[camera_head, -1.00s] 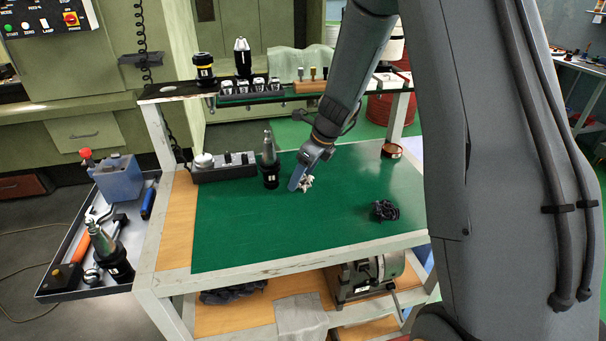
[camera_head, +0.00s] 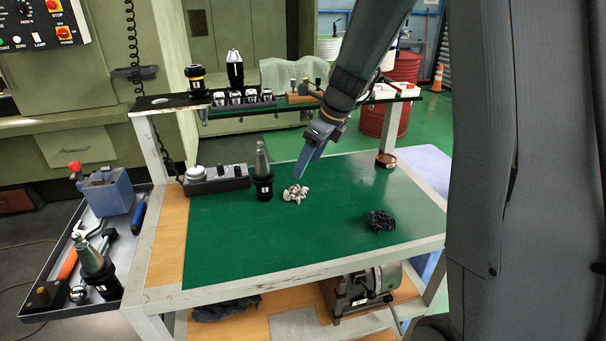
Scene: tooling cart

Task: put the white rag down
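The white rag (camera_head: 295,193) lies crumpled on the green mat (camera_head: 300,240) of the cart top, just right of a black tool holder.
The black tool holder with a metal cone (camera_head: 263,180) stands close left of the rag. A grey block (camera_head: 216,179) sits at the back left. The mat's front middle is clear.

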